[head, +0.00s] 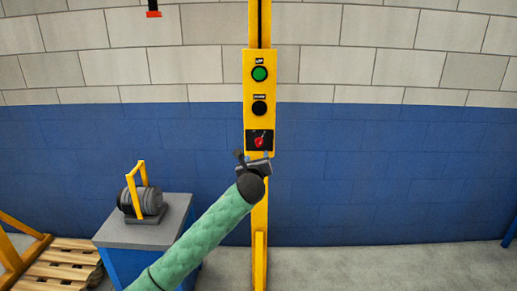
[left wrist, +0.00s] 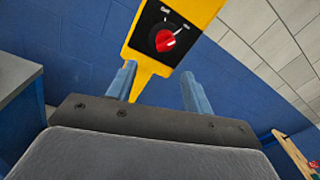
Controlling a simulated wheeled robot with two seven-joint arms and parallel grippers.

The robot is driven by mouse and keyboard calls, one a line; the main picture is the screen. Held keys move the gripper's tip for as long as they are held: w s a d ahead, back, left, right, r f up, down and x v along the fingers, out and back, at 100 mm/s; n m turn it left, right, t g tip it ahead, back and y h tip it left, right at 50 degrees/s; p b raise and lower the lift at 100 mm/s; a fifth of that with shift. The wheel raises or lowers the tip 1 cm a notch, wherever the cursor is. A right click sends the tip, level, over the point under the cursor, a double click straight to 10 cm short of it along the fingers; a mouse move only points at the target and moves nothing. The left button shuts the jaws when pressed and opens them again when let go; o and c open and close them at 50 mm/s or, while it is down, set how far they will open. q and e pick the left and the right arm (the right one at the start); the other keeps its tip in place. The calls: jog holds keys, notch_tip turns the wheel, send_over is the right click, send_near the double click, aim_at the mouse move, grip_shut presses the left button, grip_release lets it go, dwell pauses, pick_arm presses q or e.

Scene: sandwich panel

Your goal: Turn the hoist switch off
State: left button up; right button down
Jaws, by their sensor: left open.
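The hoist switch is a red rotary knob (head: 259,141) on a black plate at the bottom of the yellow control panel (head: 251,92). In the left wrist view the red knob (left wrist: 165,40) sits above and between the fingers, with a white pointer mark toward its upper right. Small labels beside it are too small to read surely. My left gripper (head: 255,160) is just below the switch in the head view. Its two blue-grey fingers (left wrist: 158,88) are apart and empty, and I see no contact with the knob. My right gripper is not in view.
Above the switch are a black button (head: 259,108) and a green button (head: 260,74). A grey-topped blue cabinet (head: 130,235) at left bears a dark motor-like object (head: 146,201). A wooden pallet (head: 58,265) lies at far left. The floor at right is clear.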

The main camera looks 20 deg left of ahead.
aim_at(259, 144)
pick_arm(q)
jog(key=w, duration=0.2)
jog(key=w+a+r+p, duration=0.1)
jog(key=w, duration=0.3)
jog(key=shift+w+a+r, duration=0.3)
jog(key=shift+w, duration=0.1)
jog(key=shift+w+f+p, duration=0.1)
jog(key=shift+w+p, duration=0.2)
jog(key=shift+w, duration=0.2)
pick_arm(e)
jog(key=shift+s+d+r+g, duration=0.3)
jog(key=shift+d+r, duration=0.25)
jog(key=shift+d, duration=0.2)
pick_arm(q)
jog(key=c, duration=1)
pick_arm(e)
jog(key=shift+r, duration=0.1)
